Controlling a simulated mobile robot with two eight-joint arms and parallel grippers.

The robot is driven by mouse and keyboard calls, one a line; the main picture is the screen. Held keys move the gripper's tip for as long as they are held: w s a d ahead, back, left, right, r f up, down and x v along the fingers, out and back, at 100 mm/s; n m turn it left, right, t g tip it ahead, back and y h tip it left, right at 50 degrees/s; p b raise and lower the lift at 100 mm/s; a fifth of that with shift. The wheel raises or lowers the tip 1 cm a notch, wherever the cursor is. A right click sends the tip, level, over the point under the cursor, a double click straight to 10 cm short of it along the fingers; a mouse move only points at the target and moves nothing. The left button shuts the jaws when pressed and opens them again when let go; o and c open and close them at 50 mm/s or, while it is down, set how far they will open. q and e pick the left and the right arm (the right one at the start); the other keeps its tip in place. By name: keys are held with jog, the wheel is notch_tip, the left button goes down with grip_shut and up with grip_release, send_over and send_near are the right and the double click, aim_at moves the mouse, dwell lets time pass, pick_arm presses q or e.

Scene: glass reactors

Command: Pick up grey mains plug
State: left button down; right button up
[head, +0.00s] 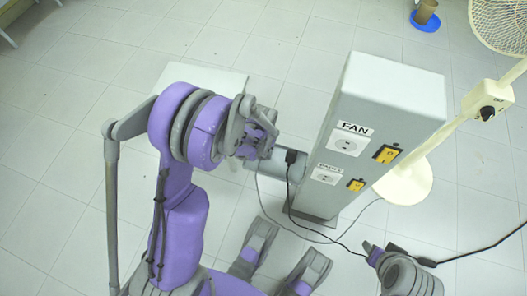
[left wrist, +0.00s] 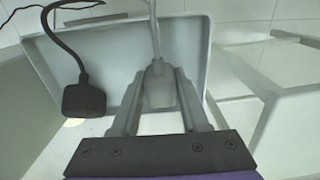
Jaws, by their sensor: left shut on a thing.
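The grey mains plug (left wrist: 160,86) is between the two fingers of my left gripper (left wrist: 155,100) in the left wrist view. The fingers are shut on its sides, and its grey cord runs up from it. In the head view my left gripper (head: 262,142) is left of the grey pillar, and the grey plug cannot be made out there. A black plug (left wrist: 84,99) on a black cord is to the left of the gripper, apart from it; it also shows in the head view (head: 291,156).
A grey tray (left wrist: 110,45) lies behind the plugs. The pillar (head: 375,95) carries a FAN socket (head: 348,145), a lower socket (head: 326,174) and yellow switches (head: 387,154). A cream fan (head: 497,98) stands right. Cords trail across the tiled floor.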

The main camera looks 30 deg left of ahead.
pick_arm(q)
jog(key=r+p, duration=0.1)
jog(key=r, duration=0.4)
jog(key=r+p, duration=0.2)
jog(key=r, duration=0.3)
jog(key=shift+s, duration=0.2)
jog(key=shift+s+d+r+p, duration=0.15)
jog(key=shift+s+r+p, duration=0.15)
jog(key=shift+s+p, duration=0.1)
jog(key=s+d+r+p, duration=0.1)
jog(key=s+r, duration=0.1)
jog(key=s, duration=0.3)
jog(key=shift+s+d+r+p, duration=0.2)
jog(key=shift+s+p, duration=0.15)
jog(key=shift+p, duration=0.05)
jog(key=s+d+r+t+y+p, duration=0.1)
jog(key=d+r+t+p, duration=0.2)
jog(key=d+r+t, duration=0.2)
jog(key=d, duration=0.2)
jog(key=shift+s+d+r+t, duration=0.3)
jog(key=shift+s+d+r, duration=0.05)
jog(key=shift+r, duration=0.05)
dwell(0.4)
